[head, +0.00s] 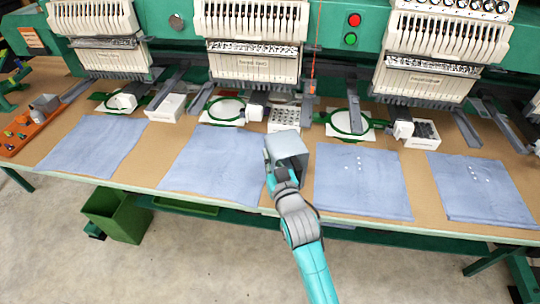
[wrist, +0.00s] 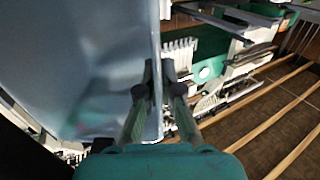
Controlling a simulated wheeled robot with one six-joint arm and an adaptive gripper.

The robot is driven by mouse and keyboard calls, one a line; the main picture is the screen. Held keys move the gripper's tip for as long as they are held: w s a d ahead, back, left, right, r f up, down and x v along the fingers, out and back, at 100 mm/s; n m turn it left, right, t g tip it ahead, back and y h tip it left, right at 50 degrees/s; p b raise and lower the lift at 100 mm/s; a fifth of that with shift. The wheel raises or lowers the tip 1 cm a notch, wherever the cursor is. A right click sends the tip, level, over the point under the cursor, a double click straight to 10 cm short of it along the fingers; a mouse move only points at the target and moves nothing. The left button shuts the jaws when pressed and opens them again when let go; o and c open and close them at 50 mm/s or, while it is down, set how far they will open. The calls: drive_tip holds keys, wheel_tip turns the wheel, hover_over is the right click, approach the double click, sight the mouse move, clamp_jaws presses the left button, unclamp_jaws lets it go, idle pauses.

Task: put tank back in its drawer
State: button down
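A grey box-shaped tank (head: 288,148) is at the end of my arm in the head view, in front of the middle embroidery machine. In the wrist view its large smooth grey wall (wrist: 85,65) fills the left side. My gripper (head: 283,177) also shows in the wrist view (wrist: 160,80), its two fingers close together on the tank's edge. The tank appears raised over the table's front part, between two blue cloths. A low green tray-like part (head: 186,207) shows under the table edge and may be the drawer; I cannot tell for sure.
Several blue cloths (head: 95,146) lie along the tan table. Hoops (head: 347,122) and white boxes (head: 165,107) stand behind them under the machine heads. A green bin (head: 118,215) stands on the floor at left, under the table edge. The concrete floor in front is clear.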

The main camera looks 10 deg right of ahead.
drive_tip(key=shift+f, duration=0.25)
drive_tip(key=c, duration=1.3)
unclamp_jaws()
drive_tip(key=shift+f, duration=0.1)
drive_tip(key=shift+r, duration=0.5)
drive_tip(key=s, duration=0.4)
drive_tip(key=s+d, duration=0.1)
drive_tip(key=s, duration=0.7)
drive_tip(key=shift+d, duration=0.25)
